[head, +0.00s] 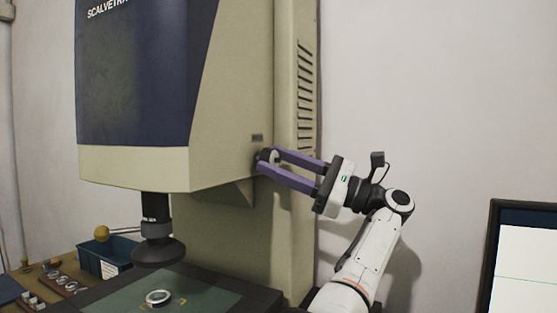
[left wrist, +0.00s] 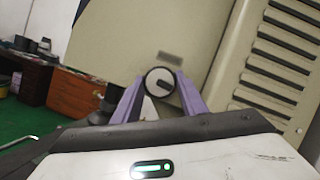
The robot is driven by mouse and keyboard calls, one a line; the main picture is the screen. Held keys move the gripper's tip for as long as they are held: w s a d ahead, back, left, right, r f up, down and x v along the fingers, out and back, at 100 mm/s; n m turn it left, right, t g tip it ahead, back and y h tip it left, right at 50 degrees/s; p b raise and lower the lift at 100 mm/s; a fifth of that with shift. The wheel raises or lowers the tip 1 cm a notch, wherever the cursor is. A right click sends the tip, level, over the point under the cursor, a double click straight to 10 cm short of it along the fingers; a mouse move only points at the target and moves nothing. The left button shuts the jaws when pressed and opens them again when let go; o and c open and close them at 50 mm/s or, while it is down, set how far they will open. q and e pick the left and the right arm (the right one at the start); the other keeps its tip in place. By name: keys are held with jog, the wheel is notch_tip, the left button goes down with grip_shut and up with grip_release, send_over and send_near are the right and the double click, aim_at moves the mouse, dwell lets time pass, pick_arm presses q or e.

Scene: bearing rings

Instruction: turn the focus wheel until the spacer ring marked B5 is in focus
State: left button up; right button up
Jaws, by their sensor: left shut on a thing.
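The focus wheel (head: 268,156) is a small dark knob on the side of the beige measuring machine. My right gripper is not in view.
The lens (head: 158,250) hangs above the stage (head: 205,296). A blue bin (head: 108,257) and several small rings (head: 68,284) are on the wooden bench at the left. A monitor (head: 527,265) with a pale screen stands at the right edge.

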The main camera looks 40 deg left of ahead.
pick_arm(q)
jog(key=shift+n, duration=0.3)
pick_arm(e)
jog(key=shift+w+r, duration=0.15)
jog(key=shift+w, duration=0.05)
pick_arm(q)
jog(key=o, duration=1.1)
jog(key=shift+c, duration=0.2)
